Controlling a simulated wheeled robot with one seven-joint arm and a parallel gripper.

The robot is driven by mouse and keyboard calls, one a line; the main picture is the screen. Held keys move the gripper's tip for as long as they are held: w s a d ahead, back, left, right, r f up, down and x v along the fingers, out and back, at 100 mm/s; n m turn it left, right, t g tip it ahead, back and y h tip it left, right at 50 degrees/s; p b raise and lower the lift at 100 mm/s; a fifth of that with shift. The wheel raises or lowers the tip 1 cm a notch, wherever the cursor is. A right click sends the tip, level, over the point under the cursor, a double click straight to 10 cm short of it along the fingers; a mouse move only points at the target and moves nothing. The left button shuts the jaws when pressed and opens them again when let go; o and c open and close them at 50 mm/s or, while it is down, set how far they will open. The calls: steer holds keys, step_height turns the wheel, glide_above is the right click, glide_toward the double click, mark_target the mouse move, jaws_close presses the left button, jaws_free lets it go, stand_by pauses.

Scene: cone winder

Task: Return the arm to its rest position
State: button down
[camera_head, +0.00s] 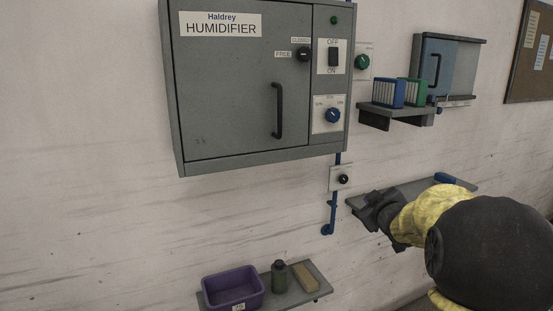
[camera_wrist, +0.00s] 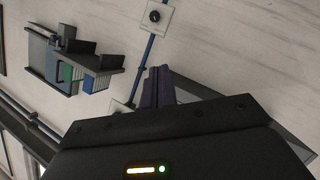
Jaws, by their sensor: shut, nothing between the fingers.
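My gripper (camera_head: 372,211) is at the right of the head view, at the end of my yellow and black arm, in front of the left end of a grey wall shelf (camera_head: 412,190). It looks empty. In the wrist view its dark fingers (camera_wrist: 159,84) lie together, shut, pointing toward the wall. I cannot tell whether the gripper touches the shelf. My arm hides part of the shelf and the wall at the lower right.
A grey humidifier cabinet (camera_head: 225,95) hangs on the wall, its door shut. Below it, a low shelf (camera_head: 318,284) holds a purple bin (camera_head: 232,288), a green bottle (camera_head: 279,277) and a tan block (camera_head: 305,277). An upper right shelf (camera_head: 400,114) holds blue and green binders.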

steer(key=s+a+f+m+g, duration=0.2)
steer(key=s+a+f+g, duration=0.1)
steer(key=s+f, duration=0.4)
steer(key=s+a+f+m+g, duration=0.2)
steer(key=s+f+g, duration=0.3)
steer(key=s, duration=0.8)
steer(key=s+a+f+m+g, duration=0.3)
steer(key=s+f, duration=0.5)
steer(key=s, duration=0.3)
steer(key=shift+a+f+g, duration=0.4)
steer(key=shift+a+g, duration=0.2)
steer(key=shift+a, duration=0.3)
steer(key=c, duration=2.1)
jaws_free()
steer(key=shift+w, duration=0.1)
